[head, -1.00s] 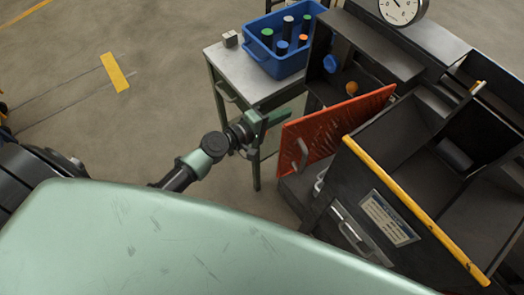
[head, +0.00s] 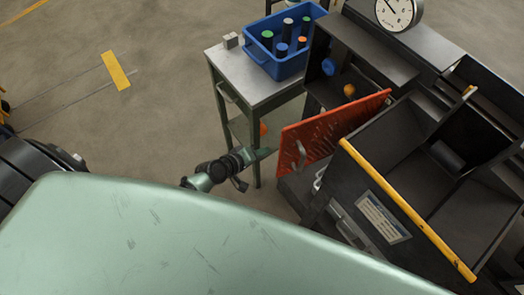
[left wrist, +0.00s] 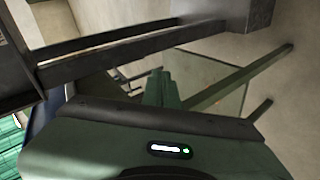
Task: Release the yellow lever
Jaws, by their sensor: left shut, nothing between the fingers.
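A long yellow bar (head: 405,207) runs along the top edge of the dark machine at right in the head view. A small yellow-tipped part (head: 470,91) stands further back, and an orange-yellow knob (head: 350,90) is behind the red panel. I cannot tell which of these is the yellow lever. My left gripper (head: 267,153) is low, left of the red panel and apart from the yellow parts. Its green fingers (left wrist: 161,88) are shut and empty in the left wrist view. My right gripper is out of view.
The perforated red panel (head: 335,130) with a grey handle stands open beside my left gripper. A metal table (head: 245,75) carries a blue bin (head: 290,66) of cylinders and a small grey block (head: 231,41). A round gauge (head: 399,12) is at the back.

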